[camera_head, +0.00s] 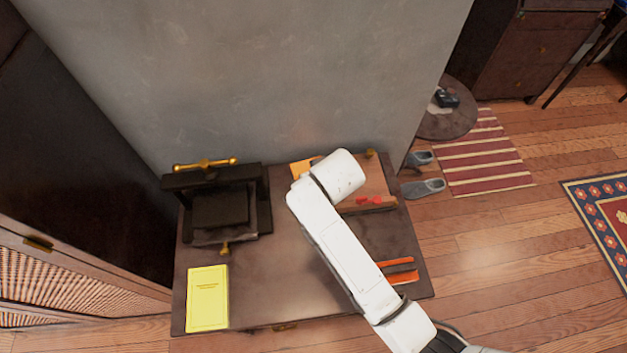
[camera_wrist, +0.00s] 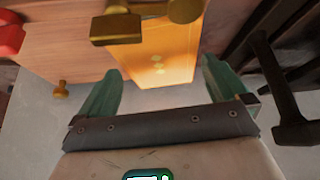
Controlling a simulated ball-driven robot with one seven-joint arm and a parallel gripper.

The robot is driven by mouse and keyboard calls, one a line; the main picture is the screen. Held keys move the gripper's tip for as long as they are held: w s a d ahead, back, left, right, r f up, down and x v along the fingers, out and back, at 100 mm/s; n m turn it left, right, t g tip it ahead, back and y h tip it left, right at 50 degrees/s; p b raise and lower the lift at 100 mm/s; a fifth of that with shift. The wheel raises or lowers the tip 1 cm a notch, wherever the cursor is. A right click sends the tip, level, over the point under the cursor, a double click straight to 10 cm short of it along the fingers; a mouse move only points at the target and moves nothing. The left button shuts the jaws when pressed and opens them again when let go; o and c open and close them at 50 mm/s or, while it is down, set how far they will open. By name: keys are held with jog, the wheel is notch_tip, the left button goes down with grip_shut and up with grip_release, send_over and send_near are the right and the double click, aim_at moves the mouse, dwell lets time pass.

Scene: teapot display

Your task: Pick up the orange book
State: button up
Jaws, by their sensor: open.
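In the head view a piece of orange (camera_head: 300,168), which looks like the same book, shows at the back of the table, with my white arm hiding the rest. My gripper (camera_wrist: 163,74) is open, with its two green fingers apart on either side of the book's near end. I see no firm contact, and the remaining gap is hard to judge. My gripper is hidden behind my arm in the head view.
A dark press (camera_head: 222,205) with a brass handle stands left on the table (camera_head: 290,290). A yellow book (camera_head: 207,298) lies front left. A wooden box (camera_head: 375,190) with red pieces is at the right back. Orange-red strips (camera_head: 402,277) lie front right. A grey wall (camera_head: 270,70) rises behind.

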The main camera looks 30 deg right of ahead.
jog(key=shift+x, duration=1.2)
jog(key=shift+c, duration=0.3)
jog(key=c, duration=0.7)
